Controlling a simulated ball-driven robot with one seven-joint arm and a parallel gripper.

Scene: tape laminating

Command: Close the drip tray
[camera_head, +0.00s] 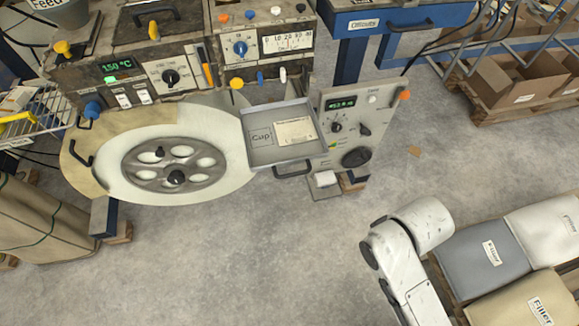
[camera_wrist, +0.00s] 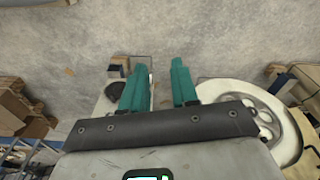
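A shallow grey open-topped tray (camera_head: 262,154) juts forward from the machine in the head view, between the round wheel and the grey control panel. I take it to be the drip tray. It holds a "Cup" label and a pale card, and a dark bar handle (camera_head: 293,171) is on its front. My gripper (camera_wrist: 159,64) shows in the wrist view with its two teal fingers apart and nothing visibly held between them. The gripper's body hides much of the machine there. In the head view only my white arm shows, at lower right, well away from the tray.
The large white wheel (camera_head: 215,121) stands left of the tray, and the control panel (camera_head: 335,100) with knobs is on its right. Filled sacks (camera_head: 482,252) lie at lower right and cardboard boxes (camera_head: 510,78) at upper right. The concrete floor (camera_head: 260,260) in front is clear.

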